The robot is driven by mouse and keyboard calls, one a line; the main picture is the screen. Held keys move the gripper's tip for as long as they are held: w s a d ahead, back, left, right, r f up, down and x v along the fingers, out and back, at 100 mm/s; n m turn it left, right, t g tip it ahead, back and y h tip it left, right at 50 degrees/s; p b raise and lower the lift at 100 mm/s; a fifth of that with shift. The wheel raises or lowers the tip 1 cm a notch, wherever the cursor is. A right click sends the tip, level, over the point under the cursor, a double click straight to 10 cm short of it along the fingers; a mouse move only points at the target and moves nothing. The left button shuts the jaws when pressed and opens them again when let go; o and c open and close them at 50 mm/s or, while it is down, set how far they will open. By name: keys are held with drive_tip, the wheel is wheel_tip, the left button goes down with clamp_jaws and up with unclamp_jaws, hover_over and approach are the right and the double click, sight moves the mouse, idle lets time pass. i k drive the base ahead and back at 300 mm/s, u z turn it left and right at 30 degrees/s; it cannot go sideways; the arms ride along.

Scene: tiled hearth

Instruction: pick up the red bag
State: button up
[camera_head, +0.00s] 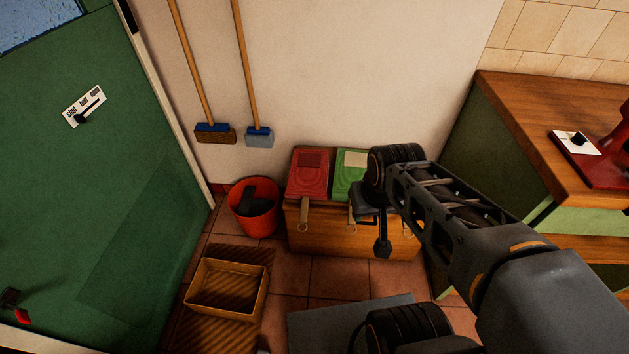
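The red bag (308,172) lies on top of a wooden chest (330,240) against the wall, with a tan strap and ring hanging down the chest's front. A green bag (349,174) lies right beside it, with a similar strap. My gripper (374,228) is to the right of the red bag, in front of the green bag and the chest in this view, apart from the red bag. Part of the green bag and the chest's right side are hidden behind my arm. The fingers are dark and seen from above, so their opening is unclear.
A red bucket (253,215) with dark contents stands left of the chest. An open box (227,288) and a grey mat (345,318) lie on the tiled floor. Two brooms hang on the wall. A wooden counter (545,130) is at right, a green door (90,170) at left.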

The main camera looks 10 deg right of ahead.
sight(308, 178)
drive_tip(key=z, duration=0.85)
drive_tip(key=i, duration=0.6)
drive_tip(key=u, duration=2)
